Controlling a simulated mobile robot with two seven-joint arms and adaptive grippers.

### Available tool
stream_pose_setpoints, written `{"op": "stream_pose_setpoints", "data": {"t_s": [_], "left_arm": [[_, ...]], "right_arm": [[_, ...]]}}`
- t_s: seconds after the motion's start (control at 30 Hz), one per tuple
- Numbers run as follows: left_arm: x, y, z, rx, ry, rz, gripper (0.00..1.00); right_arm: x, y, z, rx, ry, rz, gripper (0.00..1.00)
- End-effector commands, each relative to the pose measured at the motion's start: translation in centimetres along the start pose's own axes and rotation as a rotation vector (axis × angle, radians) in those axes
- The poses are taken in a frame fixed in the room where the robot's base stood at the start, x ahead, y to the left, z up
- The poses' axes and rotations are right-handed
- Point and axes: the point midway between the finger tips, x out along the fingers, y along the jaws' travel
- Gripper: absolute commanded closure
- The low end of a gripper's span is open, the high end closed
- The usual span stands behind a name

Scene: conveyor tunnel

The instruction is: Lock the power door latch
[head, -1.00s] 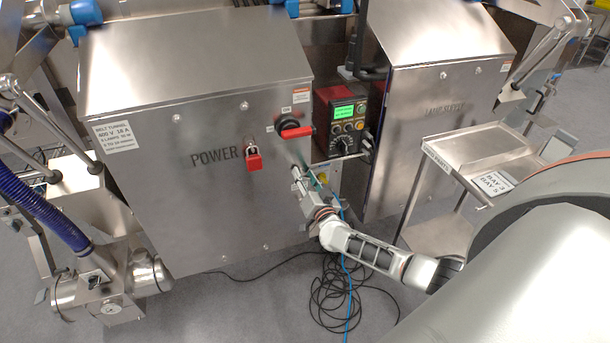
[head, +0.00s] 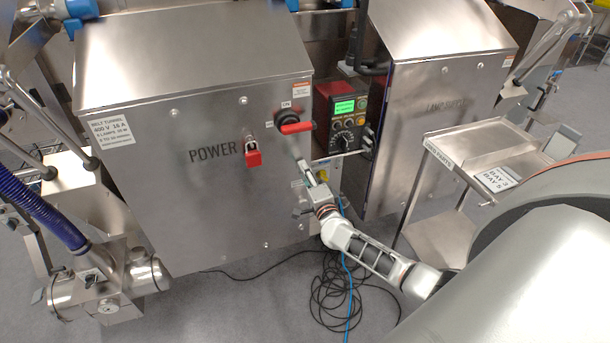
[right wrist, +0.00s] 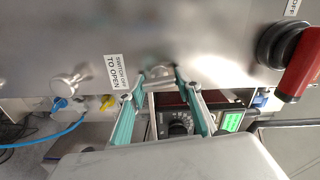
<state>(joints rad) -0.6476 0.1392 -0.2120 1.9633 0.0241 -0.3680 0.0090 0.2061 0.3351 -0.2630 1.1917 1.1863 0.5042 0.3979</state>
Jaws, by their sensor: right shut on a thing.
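The steel power cabinet (head: 200,215) has POWER lettering on its front door. My right gripper (head: 305,168) is at the door's right edge, below the red-handled switch (head: 295,128). In the right wrist view its two teal-lined fingers (right wrist: 160,82) are closed on a small metal latch piece (right wrist: 157,73) at the door edge. The fingertips partly hide this latch. A second metal knob (right wrist: 70,85) sits farther left along the same edge, apart from the fingers. A label reading SWITCH OFF TO OPEN (right wrist: 115,74) is between them. My left gripper is not in view.
A red padlock (head: 253,158) hangs beside the POWER lettering. A control box with a green display (head: 343,117) is right of the gripper. A steel cart (head: 437,240) stands to the right. Black cables (head: 325,300) lie coiled on the floor below my arm.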

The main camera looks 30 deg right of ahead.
Motion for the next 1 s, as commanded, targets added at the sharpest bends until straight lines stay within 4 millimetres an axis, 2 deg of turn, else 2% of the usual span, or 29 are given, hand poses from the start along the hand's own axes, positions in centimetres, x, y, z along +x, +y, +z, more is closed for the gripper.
{"op": "stream_pose_setpoints", "data": {"t_s": [0.4, 0.9, 0.93, 0.97, 1.0], "left_arm": [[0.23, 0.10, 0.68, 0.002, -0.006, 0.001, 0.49], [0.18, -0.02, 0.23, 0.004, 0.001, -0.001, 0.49], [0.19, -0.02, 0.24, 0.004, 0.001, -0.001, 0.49], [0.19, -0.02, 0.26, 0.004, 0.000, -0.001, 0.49], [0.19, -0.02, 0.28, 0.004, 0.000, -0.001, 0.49]], "right_arm": [[0.00, 0.12, -0.07, 0.160, 0.002, 0.000, 0.88], [0.02, 0.07, -0.10, 0.176, 0.002, 0.000, 0.88], [0.02, 0.07, -0.10, 0.176, 0.002, 0.000, 0.58], [0.03, 0.07, -0.10, 0.175, 0.002, 0.000, 0.51], [0.02, 0.07, -0.09, 0.175, 0.002, 0.000, 0.49]]}}
